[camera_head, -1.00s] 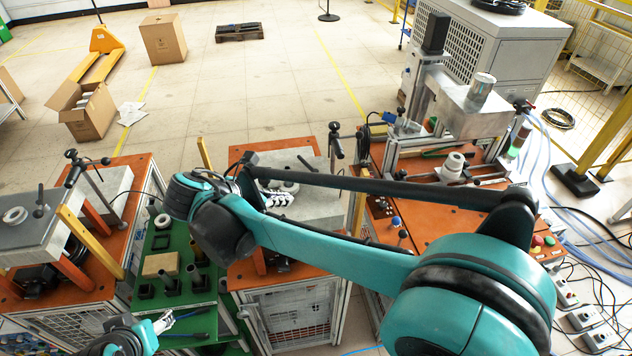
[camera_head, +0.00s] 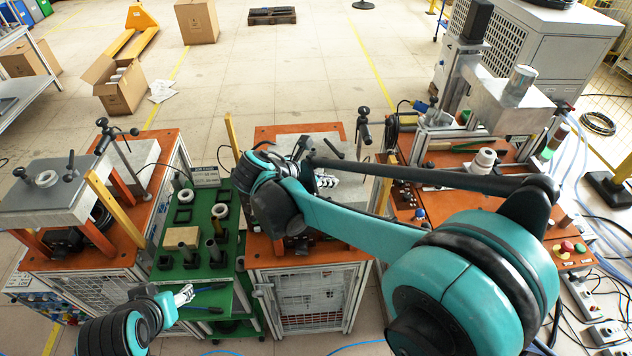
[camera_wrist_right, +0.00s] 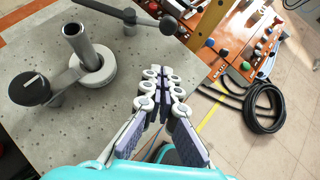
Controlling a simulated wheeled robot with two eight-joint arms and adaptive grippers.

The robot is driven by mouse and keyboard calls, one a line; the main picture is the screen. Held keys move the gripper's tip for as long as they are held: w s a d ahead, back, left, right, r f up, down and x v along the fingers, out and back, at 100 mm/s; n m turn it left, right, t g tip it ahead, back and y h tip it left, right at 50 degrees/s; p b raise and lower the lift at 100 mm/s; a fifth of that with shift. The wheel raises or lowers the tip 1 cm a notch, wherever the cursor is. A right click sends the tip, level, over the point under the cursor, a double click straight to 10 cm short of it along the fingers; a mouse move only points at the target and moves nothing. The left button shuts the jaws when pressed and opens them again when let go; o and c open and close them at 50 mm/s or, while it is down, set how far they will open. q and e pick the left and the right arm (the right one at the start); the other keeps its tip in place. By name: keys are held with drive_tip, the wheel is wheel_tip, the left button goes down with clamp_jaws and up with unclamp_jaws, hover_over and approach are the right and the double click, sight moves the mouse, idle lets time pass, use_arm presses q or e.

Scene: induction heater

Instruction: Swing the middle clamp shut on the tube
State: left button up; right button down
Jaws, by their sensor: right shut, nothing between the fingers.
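My right gripper (camera_head: 325,180) is over the grey plate (camera_head: 345,208) of the middle station; its arm hides much of that plate. In the right wrist view the gripper (camera_wrist_right: 163,85) is shut and empty, its fingertips apart from the tube. The metal tube (camera_wrist_right: 78,42) stands tilted in the picture inside a white ring (camera_wrist_right: 95,68). A black-knobbed lever (camera_wrist_right: 30,88) lies beside it. A black clamp bar (camera_wrist_right: 130,18) with a round end is above the fingertips in the picture, apart from the tube. My left gripper (camera_head: 184,293) is low at the left; its jaws are too small to judge.
A green table (camera_head: 215,285) with holders and a block stands left of the middle station. Another orange station (camera_head: 165,165) is further left. The right station with buttons (camera_head: 566,247) is at right.

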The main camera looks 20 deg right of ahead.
drive_tip(key=shift+w+d+r, duration=0.1)
drive_tip(key=shift+w+d, duration=0.15)
drive_tip(key=shift+d, duration=0.45)
drive_tip(key=shift+w+d+r, duration=0.1)
drive_tip(key=shift+w+d, duration=0.15)
drive_tip(key=shift+d, duration=0.4)
drive_tip(key=shift+w+d, duration=0.25)
drive_tip(key=shift+d, duration=0.45)
drive_tip(key=shift+s+d+n, duration=0.15)
drive_tip(key=shift+d+n, duration=0.1)
drive_tip(key=shift+n, duration=0.05)
